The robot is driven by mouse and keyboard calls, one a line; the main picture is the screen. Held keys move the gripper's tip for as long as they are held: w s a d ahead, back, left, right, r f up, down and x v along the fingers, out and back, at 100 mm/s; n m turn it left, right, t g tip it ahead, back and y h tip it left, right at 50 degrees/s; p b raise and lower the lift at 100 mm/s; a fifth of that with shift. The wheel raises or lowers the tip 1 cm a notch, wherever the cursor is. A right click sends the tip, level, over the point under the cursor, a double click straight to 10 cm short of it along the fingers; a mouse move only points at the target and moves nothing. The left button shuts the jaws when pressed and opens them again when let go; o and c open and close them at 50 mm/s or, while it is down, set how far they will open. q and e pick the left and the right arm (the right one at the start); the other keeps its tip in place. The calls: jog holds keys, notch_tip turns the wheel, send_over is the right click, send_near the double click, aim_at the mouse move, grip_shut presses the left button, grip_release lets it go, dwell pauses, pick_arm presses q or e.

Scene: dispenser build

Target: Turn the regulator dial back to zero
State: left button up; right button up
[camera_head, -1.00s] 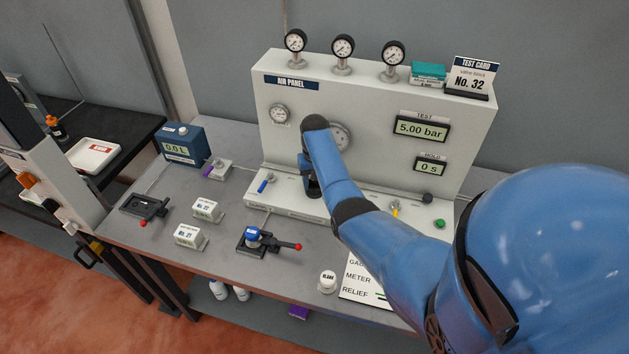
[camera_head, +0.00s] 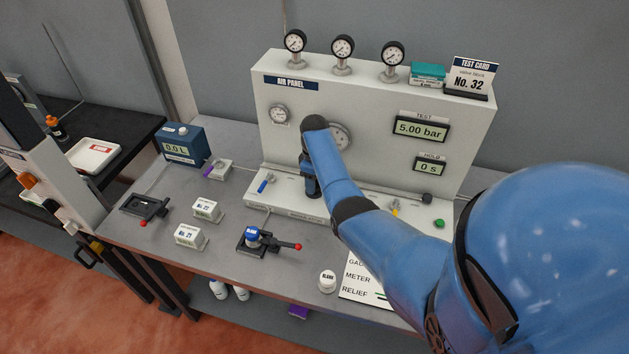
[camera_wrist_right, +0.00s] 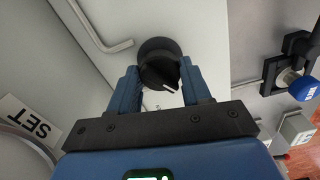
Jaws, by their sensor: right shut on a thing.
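The regulator dial is a black round knob (camera_wrist_right: 159,66) with a white pointer mark, seen in the right wrist view. My right gripper (camera_wrist_right: 160,88) is shut on this knob, with one blue finger on each side of it. In the head view my right gripper (camera_head: 312,190) points down at the base ledge of the air panel (camera_head: 375,100), and the knob is hidden behind it. The test display (camera_head: 421,128) reads 5.00 bar and the hold display (camera_head: 430,167) reads 0 s. My left gripper is not in view.
A blue-handled valve (camera_head: 266,184) is left of my gripper on the ledge, with a yellow-handled valve (camera_head: 395,209) and green button (camera_head: 438,223) to the right. A clamp with a red-tipped lever (camera_head: 270,243) stands in front. Several gauges stand on top of the panel.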

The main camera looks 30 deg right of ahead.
jog(key=shift+w+d+r+n, duration=0.1)
jog(key=shift+w+r+n, duration=0.2)
jog(key=shift+n, duration=0.6)
jog(key=o, duration=0.9)
jog(key=shift+s, duration=0.1)
jog(key=shift+o, duration=0.8)
jog(key=shift+s+f, duration=0.1)
jog(key=shift+f, duration=0.1)
jog(key=shift+r, duration=0.1)
notch_tip(320, 180, up, 11)
jog(key=b, duration=0.2)
